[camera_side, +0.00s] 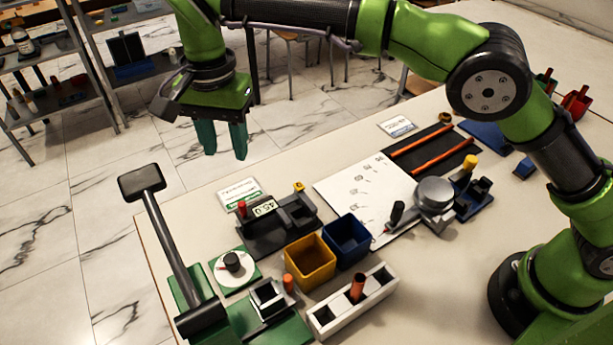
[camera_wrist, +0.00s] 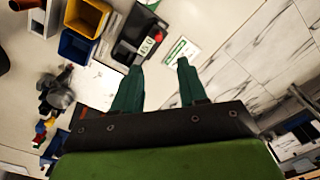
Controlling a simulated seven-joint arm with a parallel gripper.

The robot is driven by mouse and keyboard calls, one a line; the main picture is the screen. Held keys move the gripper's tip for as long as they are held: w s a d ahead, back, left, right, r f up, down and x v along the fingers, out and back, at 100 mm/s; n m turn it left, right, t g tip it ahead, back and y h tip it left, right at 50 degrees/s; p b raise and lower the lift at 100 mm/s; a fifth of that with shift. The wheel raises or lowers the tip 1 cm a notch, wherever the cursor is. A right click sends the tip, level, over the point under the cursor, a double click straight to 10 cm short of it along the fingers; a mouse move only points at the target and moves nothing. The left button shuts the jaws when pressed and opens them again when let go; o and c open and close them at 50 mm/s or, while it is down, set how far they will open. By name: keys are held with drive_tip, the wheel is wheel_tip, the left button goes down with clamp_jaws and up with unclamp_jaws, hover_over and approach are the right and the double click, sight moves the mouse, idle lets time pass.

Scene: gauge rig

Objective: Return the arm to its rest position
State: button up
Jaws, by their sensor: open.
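My gripper (camera_side: 222,155) is at the top left of the side view, at the end of my green and black arm. Its two teal fingers point down and stand apart with nothing between them. It hangs in the air, higher than the things on the table (camera_side: 190,203), near the table's far left edge. In the wrist view my gripper (camera_wrist: 160,68) shows the same two fingers spread and empty, with the table edge and the marble floor beyond them.
A black lever (camera_side: 165,230) rises at the table's left end. A gauge with a display (camera_side: 265,208), a yellow bin (camera_side: 309,260), a blue bin (camera_side: 346,240) and a white block (camera_side: 352,305) stand near it. Shelves (camera_side: 60,60) stand behind, over open floor.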

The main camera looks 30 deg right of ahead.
drive_tip(key=shift+r, duration=0.8)
drive_tip(key=s+d+r+n+t+y, duration=0.1)
drive_tip(key=s+d+n, duration=0.15)
drive_tip(key=d, duration=0.65)
drive_tip(key=s+d+r+n+t+y, duration=0.15)
drive_tip(key=d+n, duration=0.25)
drive_tip(key=d, duration=0.5)
drive_tip(key=s+d+m+t, duration=0.1)
drive_tip(key=s+d+t, duration=0.3)
drive_tip(key=s+d, duration=1)
drive_tip(key=shift+s+d+f+t, duration=0.15)
drive_tip(key=shift+s+f+t, duration=0.15)
drive_tip(key=shift+s, duration=0.3)
